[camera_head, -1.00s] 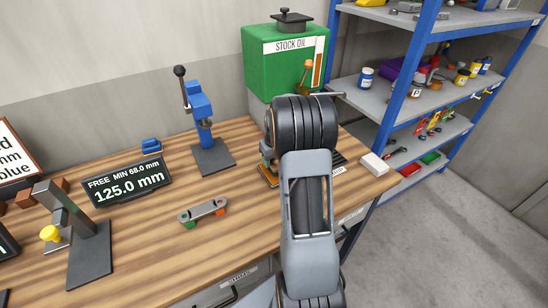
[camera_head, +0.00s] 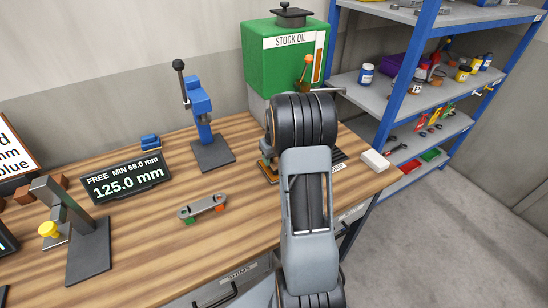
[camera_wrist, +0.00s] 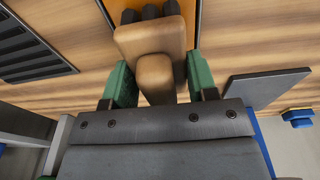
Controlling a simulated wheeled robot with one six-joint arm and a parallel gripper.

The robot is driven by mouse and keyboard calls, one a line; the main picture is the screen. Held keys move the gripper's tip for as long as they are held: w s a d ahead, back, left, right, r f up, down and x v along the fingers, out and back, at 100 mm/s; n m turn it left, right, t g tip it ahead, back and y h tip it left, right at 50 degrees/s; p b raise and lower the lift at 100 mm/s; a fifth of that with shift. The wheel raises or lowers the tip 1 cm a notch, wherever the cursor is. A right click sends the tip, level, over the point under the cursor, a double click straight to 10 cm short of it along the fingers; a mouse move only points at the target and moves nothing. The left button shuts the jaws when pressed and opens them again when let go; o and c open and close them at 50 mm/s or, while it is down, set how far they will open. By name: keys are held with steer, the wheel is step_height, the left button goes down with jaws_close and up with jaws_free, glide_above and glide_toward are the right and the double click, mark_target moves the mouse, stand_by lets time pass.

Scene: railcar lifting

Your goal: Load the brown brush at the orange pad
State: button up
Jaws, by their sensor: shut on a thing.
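The brown brush (camera_wrist: 150,42) shows in the wrist view as a tan-brown block with a stubby handle. Dark round parts show at its far end. My gripper (camera_wrist: 158,78) is shut on its handle, with a green finger on each side. Part of the orange pad (camera_wrist: 116,8) shows behind the brush at the top edge of the wrist view. I cannot tell whether the brush touches the pad.
On the wooden bench (camera_head: 160,240) stand a blue lever press (camera_head: 200,105), a display (camera_head: 124,181) reading 125.0 mm, a grey link (camera_head: 201,207) and a stand with a yellow knob (camera_head: 48,229). A green oil tank (camera_head: 280,62) is behind my arm. A blue-framed shelf (camera_head: 405,75) stands right.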

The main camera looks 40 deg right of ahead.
steer(key=shift+f+b, duration=0.5)
steer(key=shift+f, duration=0.1)
stand_by(1.5)
steer(key=shift+r+p, duration=2.3)
steer(key=shift+r, duration=1.3)
steer(key=shift+s, duration=0.1)
